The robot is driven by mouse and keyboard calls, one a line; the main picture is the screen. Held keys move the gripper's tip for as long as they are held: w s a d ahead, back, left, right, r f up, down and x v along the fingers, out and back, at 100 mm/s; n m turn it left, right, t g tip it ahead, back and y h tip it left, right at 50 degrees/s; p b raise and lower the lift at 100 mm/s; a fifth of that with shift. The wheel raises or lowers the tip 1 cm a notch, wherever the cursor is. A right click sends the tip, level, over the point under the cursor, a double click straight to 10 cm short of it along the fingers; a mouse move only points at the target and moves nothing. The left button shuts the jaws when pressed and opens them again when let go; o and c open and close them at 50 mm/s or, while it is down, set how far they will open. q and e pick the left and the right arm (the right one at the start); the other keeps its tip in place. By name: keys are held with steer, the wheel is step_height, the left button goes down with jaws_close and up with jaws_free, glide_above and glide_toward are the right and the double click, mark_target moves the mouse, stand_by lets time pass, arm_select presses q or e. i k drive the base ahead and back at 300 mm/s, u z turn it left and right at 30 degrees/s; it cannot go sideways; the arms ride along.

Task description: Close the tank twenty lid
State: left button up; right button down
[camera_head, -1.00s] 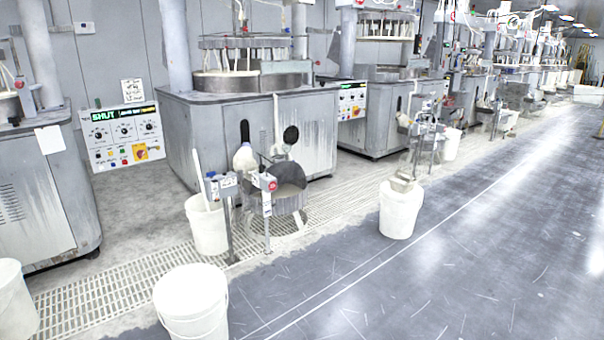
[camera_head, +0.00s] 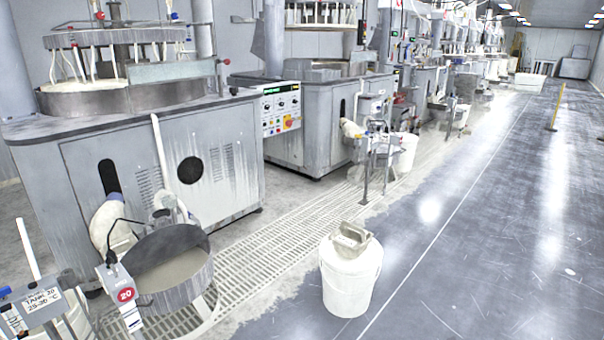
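The tank twenty (camera_head: 183,290) is a round grey metal tub at the lower left. Its top shows a pale liquid surface (camera_head: 172,274) at the front, so it is at least partly open. A dark grey panel (camera_head: 165,246) lies along the back of the opening; it looks like the lid, but I cannot tell its exact angle. A red tag marked 20 (camera_head: 125,294) is at the tank's left, and a "TANK 20" sign (camera_head: 42,300) stands farther left. Neither of my grippers is in view.
A white bucket (camera_head: 349,285) with an object on top stands right of the tank. A grey machine cabinet (camera_head: 225,165) is behind the tank, and a floor grating (camera_head: 275,240) runs beside it. The dark floor (camera_head: 480,250) at right is clear.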

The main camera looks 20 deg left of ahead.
mark_target(157, 247)
steer(key=u, duration=0.25)
steer(key=i, duration=1.95)
steer(key=u, duration=1.9)
steer(key=i, duration=1.2)
steer(key=u, duration=1)
